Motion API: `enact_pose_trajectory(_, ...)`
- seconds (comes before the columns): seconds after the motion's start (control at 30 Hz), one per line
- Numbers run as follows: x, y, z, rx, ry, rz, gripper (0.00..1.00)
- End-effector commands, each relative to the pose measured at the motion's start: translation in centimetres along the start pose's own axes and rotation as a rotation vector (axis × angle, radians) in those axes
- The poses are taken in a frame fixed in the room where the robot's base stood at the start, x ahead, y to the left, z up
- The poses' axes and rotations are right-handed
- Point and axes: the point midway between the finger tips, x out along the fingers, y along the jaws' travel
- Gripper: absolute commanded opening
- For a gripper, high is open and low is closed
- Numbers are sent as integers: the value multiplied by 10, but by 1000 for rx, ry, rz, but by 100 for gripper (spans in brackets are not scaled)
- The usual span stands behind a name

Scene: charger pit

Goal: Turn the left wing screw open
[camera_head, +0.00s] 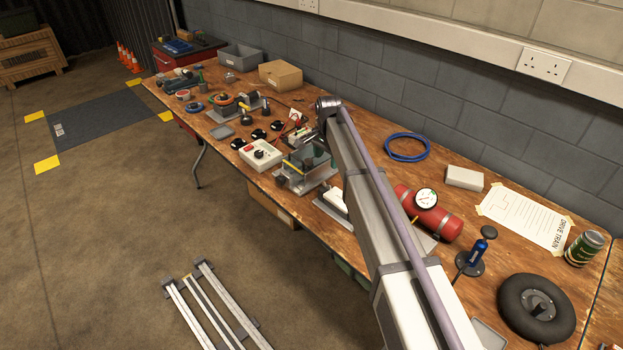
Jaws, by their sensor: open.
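I cannot make out the left wing screw in the head view; at this size no wing screw stands out. A grey metal holder with a dark greenish box (307,160) stands at the front edge of the workbench (452,160), left of my arm. A small yellow part shows at its left side. Whether it carries the wing screws I cannot tell. My arm reaches from the bottom right up to a joint above the bench, just behind the holder. My gripper does not show; the far end of the arm is hidden beyond this joint.
A red cylinder with a gauge (430,212) lies right of my arm. A blue cable coil (407,147) lies near the wall.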

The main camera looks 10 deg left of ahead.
Motion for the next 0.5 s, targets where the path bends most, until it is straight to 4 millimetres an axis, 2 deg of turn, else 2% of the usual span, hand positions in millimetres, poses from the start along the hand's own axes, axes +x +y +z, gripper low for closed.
enact_pose_trajectory(0.17,14,0,0,-2,0,0,68)
enact_pose_trajectory(0.27,33,0,0,-3,0,0,68)
enact_pose_trajectory(0.5,90,1,0,-4,0,0,68)
